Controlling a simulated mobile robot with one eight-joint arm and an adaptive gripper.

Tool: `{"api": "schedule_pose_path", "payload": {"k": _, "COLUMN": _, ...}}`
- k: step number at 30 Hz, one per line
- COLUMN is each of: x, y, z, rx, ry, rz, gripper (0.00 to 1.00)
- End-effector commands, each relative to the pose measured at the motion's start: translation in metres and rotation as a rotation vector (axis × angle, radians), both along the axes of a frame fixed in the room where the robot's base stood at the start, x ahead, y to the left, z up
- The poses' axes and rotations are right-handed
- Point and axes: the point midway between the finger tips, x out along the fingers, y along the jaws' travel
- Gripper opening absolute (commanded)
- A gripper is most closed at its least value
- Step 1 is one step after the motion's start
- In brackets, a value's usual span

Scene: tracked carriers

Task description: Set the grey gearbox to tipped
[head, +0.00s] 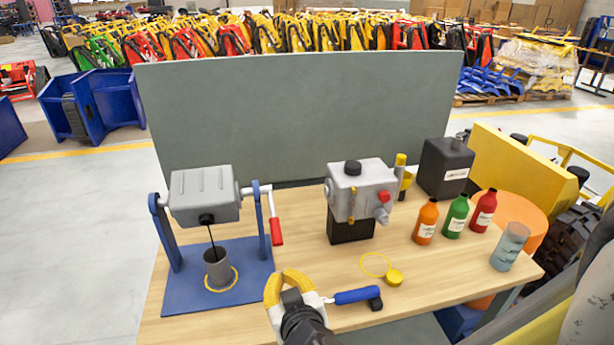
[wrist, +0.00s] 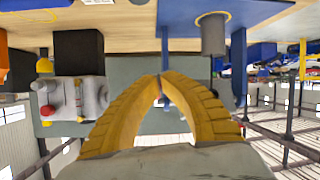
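A grey ribbed gearbox (head: 205,195) hangs between the blue uprights of a stand (head: 180,296) at the left of the table. Its body looks about level, and a thin dark line runs from its black spout down to a grey cup (head: 217,268). A crank with a red handle (head: 276,231) is at its right side, handle downward. My gripper (head: 288,280) is in front and to the right of the stand, apart from the crank. In the wrist view its yellow fingertips (wrist: 161,76) meet with nothing visible between them; the fingers hide most of the gearbox there.
A second grey unit (head: 362,190) with a red knob sits on a black block. A blue-handled piece (head: 355,296) and a yellow cap (head: 394,277) are right of my gripper. Several bottles (head: 456,216) stand at the right. A grey-green panel (head: 300,110) closes off the back.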

Motion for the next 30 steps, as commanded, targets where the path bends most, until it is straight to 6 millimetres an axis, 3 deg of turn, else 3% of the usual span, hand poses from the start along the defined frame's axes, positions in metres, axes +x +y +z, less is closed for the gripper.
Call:
{"api": "schedule_pose_path", "payload": {"k": 4, "x": -0.011, "y": -0.004, "z": -0.014, "rx": 0.000, "ry": 0.001, "rz": 0.001, "gripper": 0.00}}
{"api": "schedule_pose_path", "payload": {"k": 17, "x": -0.014, "y": -0.006, "z": -0.014, "rx": 0.000, "ry": 0.001, "rz": -0.001, "gripper": 0.00}}
{"api": "schedule_pose_path", "payload": {"k": 20, "x": -0.009, "y": -0.015, "z": -0.013, "rx": -0.004, "ry": 0.013, "rz": -0.022, "gripper": 0.00}}
{"api": "schedule_pose_path", "payload": {"k": 23, "x": 0.002, "y": -0.044, "z": -0.009, "rx": -0.022, "ry": 0.052, "rz": -0.084, "gripper": 0.00}}
{"api": "schedule_pose_path", "payload": {"k": 27, "x": 0.015, "y": -0.115, "z": 0.001, "rx": -0.051, "ry": 0.164, "rz": -0.221, "gripper": 0.00}}
{"api": "schedule_pose_path", "payload": {"k": 30, "x": 0.010, "y": -0.168, "z": 0.009, "rx": -0.060, "ry": 0.261, "rz": -0.313, "gripper": 0.00}}
